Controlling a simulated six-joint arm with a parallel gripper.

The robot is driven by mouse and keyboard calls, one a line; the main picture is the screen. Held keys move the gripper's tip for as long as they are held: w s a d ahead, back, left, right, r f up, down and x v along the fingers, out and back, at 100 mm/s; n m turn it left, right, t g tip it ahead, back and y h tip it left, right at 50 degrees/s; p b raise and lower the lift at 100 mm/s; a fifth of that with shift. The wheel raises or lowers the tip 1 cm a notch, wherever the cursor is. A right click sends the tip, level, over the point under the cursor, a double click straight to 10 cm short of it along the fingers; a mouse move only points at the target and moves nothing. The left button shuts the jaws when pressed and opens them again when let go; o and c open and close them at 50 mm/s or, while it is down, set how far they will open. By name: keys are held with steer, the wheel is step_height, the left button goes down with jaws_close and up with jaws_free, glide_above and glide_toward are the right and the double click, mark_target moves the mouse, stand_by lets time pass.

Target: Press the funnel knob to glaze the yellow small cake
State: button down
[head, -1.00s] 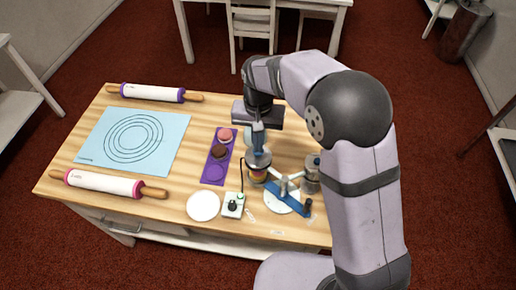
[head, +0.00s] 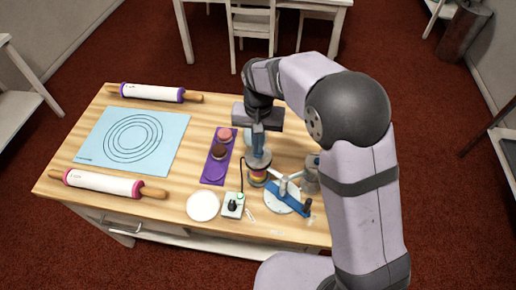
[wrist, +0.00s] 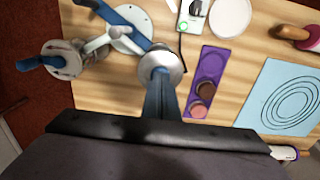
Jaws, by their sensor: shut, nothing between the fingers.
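My gripper (head: 258,152) points straight down with its blue fingers together, over the middle of the grey metal funnel (head: 262,164). In the wrist view the fingertips (wrist: 160,80) overlap the funnel dish (wrist: 174,65). The fingers hide the funnel knob, and I cannot tell whether they touch it. The yellow small cake (head: 258,178) shows partly beneath the funnel, with a pinkish-red band; its top is hidden. A blue bar (head: 290,198) with a white support stands beside the funnel.
A purple tray (head: 209,179) left of the funnel holds a pink cake (head: 224,135) and a brown cake (head: 219,151). A control box (head: 232,205), a white plate (head: 203,206) and a white turntable (head: 275,203) are near the front. A blue mat (head: 90,150) and rolling pins (head: 104,184) lie left.

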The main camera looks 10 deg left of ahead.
steer(key=shift+r, duration=0.1)
step_height(320, 180, up, 7)
steer(key=p, duration=0.6)
stand_by(0.5)
stand_by(1.4)
steer(key=s+d+f+n+g, duration=0.2)
steer(key=s+d+f+n, duration=0.35)
steer(key=s+d, duration=0.5)
steer(key=s+d+r+m+t+b, duration=0.1)
steer(key=s+d+r+m, duration=0.1)
steer(key=d, duration=0.4)
steer(key=s+d+r+m+t, duration=0.1)
steer(key=s+d+m, duration=0.2)
steer(key=d, duration=0.3)
steer(key=shift+s+d+r+b, duration=0.25)
steer(key=shift+s+r+b, duration=0.1)
steer(key=shift+s, duration=0.45)
